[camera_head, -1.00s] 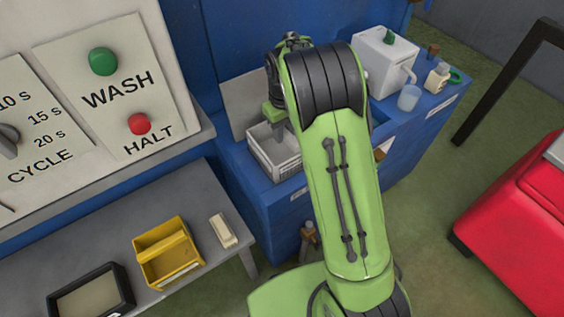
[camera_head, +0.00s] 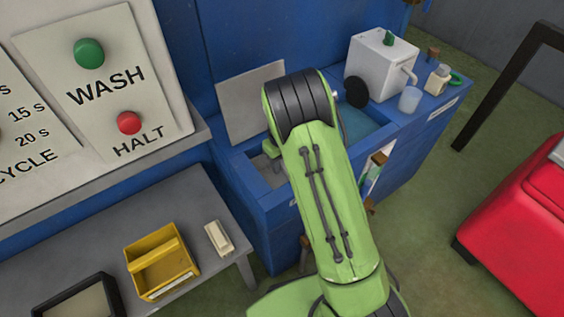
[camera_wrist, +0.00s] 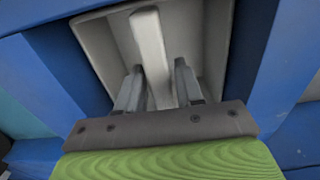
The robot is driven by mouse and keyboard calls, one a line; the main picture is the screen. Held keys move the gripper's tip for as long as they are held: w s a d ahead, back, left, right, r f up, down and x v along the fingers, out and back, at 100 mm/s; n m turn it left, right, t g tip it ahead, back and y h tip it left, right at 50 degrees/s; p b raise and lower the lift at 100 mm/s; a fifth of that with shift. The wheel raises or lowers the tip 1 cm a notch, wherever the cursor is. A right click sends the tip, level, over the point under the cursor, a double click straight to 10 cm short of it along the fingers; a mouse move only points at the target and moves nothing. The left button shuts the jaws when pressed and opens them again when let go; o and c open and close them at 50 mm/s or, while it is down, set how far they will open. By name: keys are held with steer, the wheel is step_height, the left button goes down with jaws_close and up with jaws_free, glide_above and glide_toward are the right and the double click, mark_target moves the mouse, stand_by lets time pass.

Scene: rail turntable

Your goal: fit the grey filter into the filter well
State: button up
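The grey filter (camera_wrist: 102,45) is an open box with a pale bar handle (camera_wrist: 148,40) across it. In the wrist view my gripper (camera_wrist: 160,85) has one finger on each side of that bar, and both appear to touch it. Blue counter surfaces lie on both sides of the filter. In the head view my arm covers most of the gripper and filter. A grey part (camera_head: 266,172) shows low within the blue counter opening left of my arm; whether it is the filter or the filter well is unclear. How deep the filter sits cannot be told.
A raised grey panel (camera_head: 240,105) stands behind the opening. A white machine (camera_head: 382,62) and a clear cup (camera_head: 410,99) stand to the right. A yellow handled box (camera_head: 160,262) and a white block (camera_head: 219,238) sit on the grey bench. A red cabinet (camera_head: 520,220) is at the right.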

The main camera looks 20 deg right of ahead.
steer(key=shift+o, duration=1.2)
steer(key=s+r+m+t+p, duration=0.1)
steer(key=s+r+p, duration=0.15)
steer(key=r, duration=0.75)
steer(key=s+r+p, duration=0.1)
steer(key=s+r, duration=0.2)
steer(key=r, duration=0.8)
steer(key=s+r+m+t, duration=0.1)
steer(key=s+r+t, duration=0.1)
steer(key=s, duration=0.9)
steer(key=s+r+m+t, duration=0.1)
steer(key=s+r, duration=0.3)
steer(key=s, duration=0.7)
steer(key=shift+s+r+m+t, duration=0.2)
steer(key=shift+r+m+t, duration=0.1)
steer(key=shift+t, duration=0.4)
